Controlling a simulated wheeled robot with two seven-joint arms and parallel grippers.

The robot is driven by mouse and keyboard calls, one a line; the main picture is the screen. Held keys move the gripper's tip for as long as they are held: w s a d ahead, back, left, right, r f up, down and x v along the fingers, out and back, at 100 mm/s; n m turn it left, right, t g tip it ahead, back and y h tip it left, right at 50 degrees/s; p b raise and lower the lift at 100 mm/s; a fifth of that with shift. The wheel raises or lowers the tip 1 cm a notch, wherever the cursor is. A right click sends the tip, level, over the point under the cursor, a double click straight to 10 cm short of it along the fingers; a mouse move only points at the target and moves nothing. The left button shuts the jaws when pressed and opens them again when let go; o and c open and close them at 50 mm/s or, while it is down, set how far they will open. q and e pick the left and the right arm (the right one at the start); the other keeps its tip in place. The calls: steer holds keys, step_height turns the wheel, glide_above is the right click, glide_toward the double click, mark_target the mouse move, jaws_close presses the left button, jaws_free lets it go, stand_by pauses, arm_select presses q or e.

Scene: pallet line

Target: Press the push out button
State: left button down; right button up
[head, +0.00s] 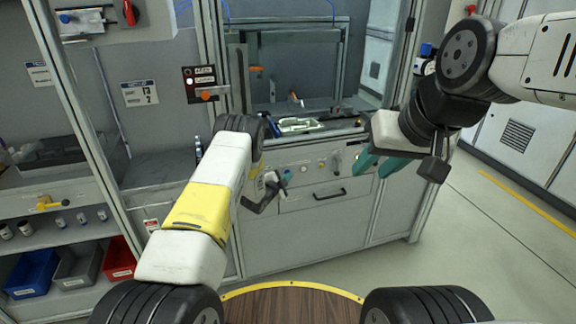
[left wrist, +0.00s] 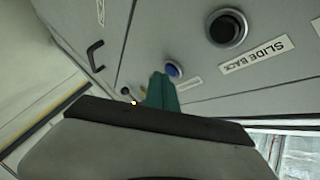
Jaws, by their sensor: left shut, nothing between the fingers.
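The grey control panel (head: 310,160) of the station shows several small buttons in a row above a drawer handle. In the left wrist view, a large black button (left wrist: 227,28) sits beside a "SLIDE BACK" label. A smaller blue button (left wrist: 173,70) has a label too small to read. I cannot tell which button is push out. My left gripper (left wrist: 163,88) is shut and empty, its teal fingertips overlapping the panel just beside the blue button; contact cannot be told. My right gripper (head: 379,163) is open and empty, right of the panel.
A black drawer handle (head: 330,194) sits below the buttons. A small control box (head: 204,84) with an orange knob is on the post at left. Shelves with blue, grey and red bins (head: 118,258) stand at far left. The floor (head: 485,225) at right is clear.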

arm_select(q)
steer(key=shift+w+a, duration=0.15)
steer(key=shift+w, duration=0.25)
stand_by(0.8)
steer(key=shift+s, duration=0.1)
steer(key=shift+s+d, duration=0.25)
steer(key=shift+s, duration=0.45)
steer(key=shift+s+d, duration=0.25)
steer(key=shift+s, duration=0.55)
steer(key=shift+s+d, duration=0.3)
steer(key=shift+s, duration=0.5)
steer(key=shift+s+d, duration=0.25)
steer(key=shift+s, duration=0.55)
